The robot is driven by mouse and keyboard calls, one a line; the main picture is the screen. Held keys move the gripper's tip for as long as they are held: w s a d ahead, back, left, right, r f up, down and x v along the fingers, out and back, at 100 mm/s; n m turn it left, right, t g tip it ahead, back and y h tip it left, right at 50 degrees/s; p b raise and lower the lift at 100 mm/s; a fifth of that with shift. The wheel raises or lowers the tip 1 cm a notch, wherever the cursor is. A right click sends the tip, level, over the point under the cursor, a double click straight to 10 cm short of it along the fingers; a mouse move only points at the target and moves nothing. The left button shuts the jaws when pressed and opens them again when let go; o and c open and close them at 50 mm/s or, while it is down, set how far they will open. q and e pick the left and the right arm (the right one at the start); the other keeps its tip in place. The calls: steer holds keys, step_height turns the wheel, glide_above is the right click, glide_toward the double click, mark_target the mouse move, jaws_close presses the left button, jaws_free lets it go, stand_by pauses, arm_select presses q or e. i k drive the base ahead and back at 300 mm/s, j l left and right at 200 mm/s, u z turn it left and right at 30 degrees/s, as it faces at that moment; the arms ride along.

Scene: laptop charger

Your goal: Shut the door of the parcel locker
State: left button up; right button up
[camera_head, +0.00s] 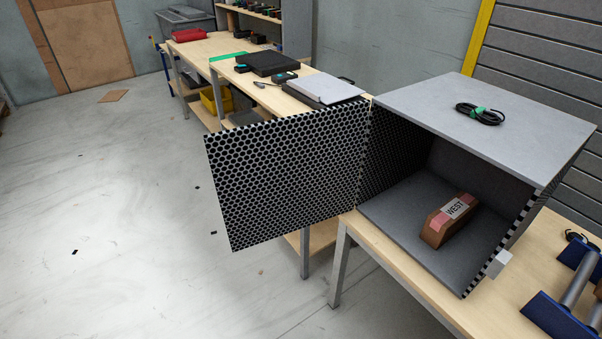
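The parcel locker (480,105) is a grey box with black-and-white patterned sides, standing on a wooden bench. Its front is open. The door (288,180), a flat panel with a black honeycomb pattern, is swung wide open to the left and joins the locker at its left front edge. The door hangs out past the bench over the floor. A brown parcel (448,218) with a pink patch and a white label reading "WEST" lies inside on the locker floor. A small white block (499,263) sits at the right front edge. Neither of my grippers shows.
A coiled black cable (481,113) with a green tie lies on the locker's roof. Blue and grey objects (570,295) stand right of the locker. A laptop (322,88) and a black case (267,62) lie on the bench behind the door.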

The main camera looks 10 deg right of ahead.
mark_target(273, 178)
steer(key=i+j+z, duration=0.65)
steer(key=j+z, duration=0.3)
steer(key=i+j+z, duration=0.15)
steer(key=j+z, duration=0.3)
steer(key=j, duration=0.3)
steer(key=j+z, duration=0.45)
steer(key=j, duration=0.25)
steer(key=j+z, duration=0.45)
steer(key=j, duration=0.3)
steer(key=k+j+z, duration=0.2)
steer(key=j+z, duration=0.3)
steer(key=j, duration=0.15)
